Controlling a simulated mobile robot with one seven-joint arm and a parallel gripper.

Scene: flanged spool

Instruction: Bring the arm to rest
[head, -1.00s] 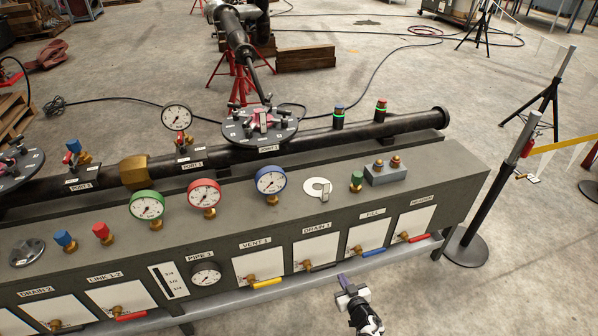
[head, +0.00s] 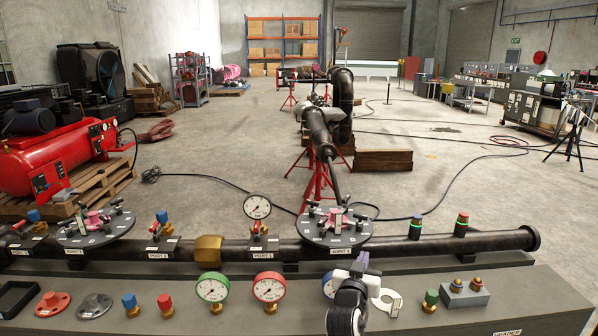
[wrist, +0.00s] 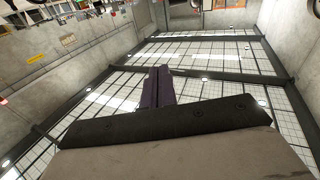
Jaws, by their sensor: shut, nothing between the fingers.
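In the head view the gripper overlaps the bench top and partly hides the blue-rimmed gauge (head: 328,286). It appears apart from everything around it. The flanged joint plate (head: 333,232) on the black pipe (head: 390,245) lies just behind it in the picture.
The bench (head: 540,290) carries a green gauge (head: 212,288), a red gauge (head: 269,288) and coloured fittings. A second flanged plate (head: 96,231) is at the left. A red compressor (head: 60,160) stands on a pallet behind. Open floor (head: 450,190) lies beyond the pipe.

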